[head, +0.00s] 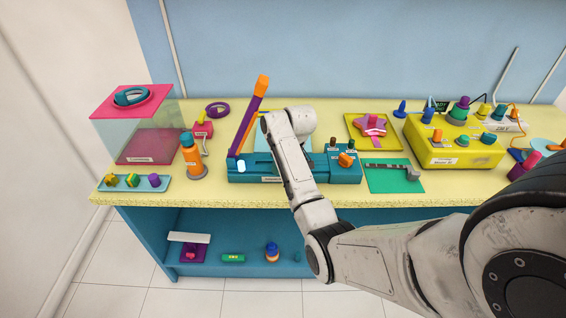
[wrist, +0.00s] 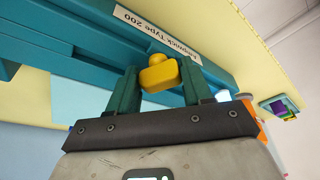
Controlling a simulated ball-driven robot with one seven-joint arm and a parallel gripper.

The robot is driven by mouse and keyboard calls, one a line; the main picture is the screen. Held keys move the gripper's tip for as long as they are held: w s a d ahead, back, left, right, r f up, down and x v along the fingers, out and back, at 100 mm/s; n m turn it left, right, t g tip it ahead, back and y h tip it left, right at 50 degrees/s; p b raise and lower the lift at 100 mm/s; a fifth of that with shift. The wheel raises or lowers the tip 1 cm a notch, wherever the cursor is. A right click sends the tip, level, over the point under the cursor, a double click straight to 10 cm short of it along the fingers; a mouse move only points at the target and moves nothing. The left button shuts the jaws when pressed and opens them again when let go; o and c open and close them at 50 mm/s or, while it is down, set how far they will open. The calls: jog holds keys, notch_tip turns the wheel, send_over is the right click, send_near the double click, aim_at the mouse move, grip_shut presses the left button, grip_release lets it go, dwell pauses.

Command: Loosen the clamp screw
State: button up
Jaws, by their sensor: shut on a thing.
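The clamp screw appears as a yellow knob (wrist: 158,74) with a rounded stem in the wrist view, beside the teal device (wrist: 215,70) with a white printed label. My gripper (wrist: 160,84) has one dark green finger on each side of the knob and is shut on it. In the head view the teal device (head: 345,178) sits mid-bench, with an orange knob and small posts at its right end. My arm covers its middle, so the gripper and the yellow knob are hidden there.
A purple lever with an orange tip (head: 262,86) rises at the device's left end. An orange bottle (head: 191,155) stands left of it. A green mat (head: 395,184) and a yellow box (head: 450,150) lie to the right. The front bench edge is narrow.

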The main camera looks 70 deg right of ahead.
jog(key=shift+s+n, duration=0.1)
jog(key=shift+n, duration=0.7)
jog(key=o, duration=0.6)
jog(key=shift+n+y, duration=0.3)
jog(key=shift+n, duration=0.2)
jog(key=shift+c, duration=0.7)
jog(key=shift+r, duration=3.55)
